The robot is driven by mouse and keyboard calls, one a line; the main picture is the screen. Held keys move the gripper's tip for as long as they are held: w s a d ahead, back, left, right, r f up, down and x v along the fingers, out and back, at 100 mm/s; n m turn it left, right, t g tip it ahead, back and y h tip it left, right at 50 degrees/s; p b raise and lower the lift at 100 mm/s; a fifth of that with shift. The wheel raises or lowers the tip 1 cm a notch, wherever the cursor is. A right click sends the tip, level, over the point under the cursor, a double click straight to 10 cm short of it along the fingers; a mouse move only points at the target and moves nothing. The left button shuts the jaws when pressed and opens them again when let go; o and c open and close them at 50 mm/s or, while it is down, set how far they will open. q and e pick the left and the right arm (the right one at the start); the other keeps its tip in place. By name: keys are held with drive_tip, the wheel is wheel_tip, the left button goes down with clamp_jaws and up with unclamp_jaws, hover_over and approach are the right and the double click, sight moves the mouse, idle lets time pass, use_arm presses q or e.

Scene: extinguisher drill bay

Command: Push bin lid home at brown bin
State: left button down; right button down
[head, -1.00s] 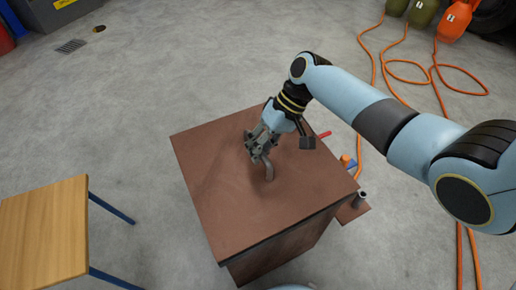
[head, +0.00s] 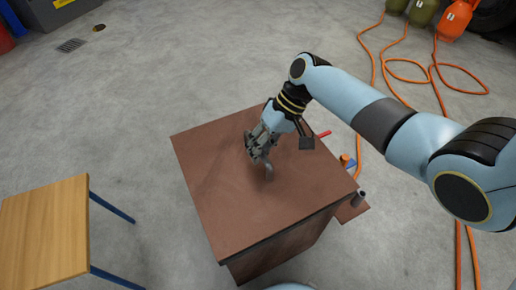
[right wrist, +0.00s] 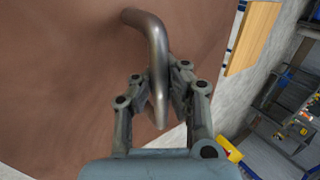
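The brown bin (head: 215,170) stands in the middle of the head view, with its flat brown lid on top. A curved grey metal handle (head: 269,172) rises from the lid. My right gripper (head: 259,158) is over the lid at the handle. In the right wrist view the handle (right wrist: 150,32) runs down between the two fingers (right wrist: 160,92), which are close in on both sides of it. The lid (right wrist: 60,75) fills the left of that view. The fingers look shut on the handle, though the exact contact is partly hidden. My left gripper is not in view.
A wooden table (head: 45,230) with blue legs stands at the left. Small red, orange and blue items show at the bin's right side, beside a dark tube (head: 360,196). Orange hoses (head: 400,70) lie on the floor at the right.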

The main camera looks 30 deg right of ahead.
drive_tip(key=shift+w+f+b, duration=0.15)
drive_tip(key=shift+f+b, duration=0.35)
drive_tip(key=shift+f, duration=0.1)
idle(0.8)
drive_tip(key=c, duration=1.4)
unclamp_jaws()
drive_tip(key=shift+s+f, duration=0.15)
drive_tip(key=shift+s, duration=0.05)
drive_tip(key=v, duration=1.2)
